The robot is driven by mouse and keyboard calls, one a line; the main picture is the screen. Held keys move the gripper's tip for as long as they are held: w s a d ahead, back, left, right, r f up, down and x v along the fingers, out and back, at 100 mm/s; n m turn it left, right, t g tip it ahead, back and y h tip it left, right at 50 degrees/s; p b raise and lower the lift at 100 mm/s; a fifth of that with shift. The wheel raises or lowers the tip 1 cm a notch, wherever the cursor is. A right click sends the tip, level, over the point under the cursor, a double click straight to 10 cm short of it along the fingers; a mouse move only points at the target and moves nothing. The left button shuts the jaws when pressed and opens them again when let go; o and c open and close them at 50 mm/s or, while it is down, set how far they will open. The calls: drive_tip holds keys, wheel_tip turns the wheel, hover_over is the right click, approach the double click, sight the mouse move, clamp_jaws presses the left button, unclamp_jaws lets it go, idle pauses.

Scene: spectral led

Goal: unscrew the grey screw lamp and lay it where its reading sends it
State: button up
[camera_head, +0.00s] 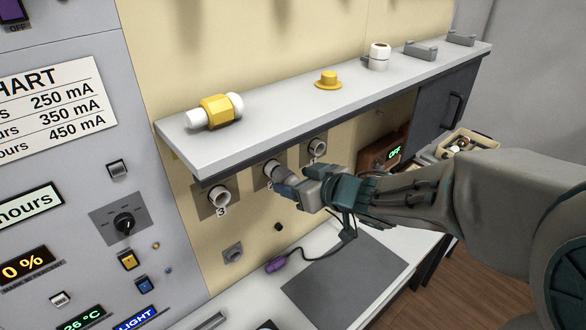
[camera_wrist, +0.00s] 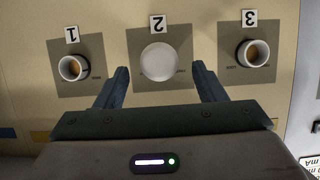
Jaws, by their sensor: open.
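The grey screw lamp (camera_head: 272,168) sits in socket 2 on the cream wall panel. In the wrist view it shows end-on as a pale round face (camera_wrist: 160,61) under the upside-down label 2. My gripper (camera_wrist: 160,70) is open, with one finger on each side of the lamp in that picture. I cannot tell whether the fingers touch it. In the head view my gripper (camera_head: 289,187) is right in front of socket 2 and partly hides it. Socket 1 (camera_wrist: 74,67) and socket 3 (camera_wrist: 252,53) look empty. A chart (camera_head: 55,107) lists 250, 350 and 450 mA.
A shelf (camera_head: 300,108) juts out above the sockets, holding a yellow-and-white lamp (camera_head: 215,110), a yellow cap (camera_head: 328,80) and a white cylinder (camera_head: 379,57). Below lie a purple-ended cable (camera_head: 276,265) and a dark mat (camera_head: 345,278). A box of parts (camera_head: 470,142) stands right.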

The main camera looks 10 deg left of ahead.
sight(286, 178)
drive_tip(key=shift+x, duration=2.15)
drive_tip(key=c, duration=1.1)
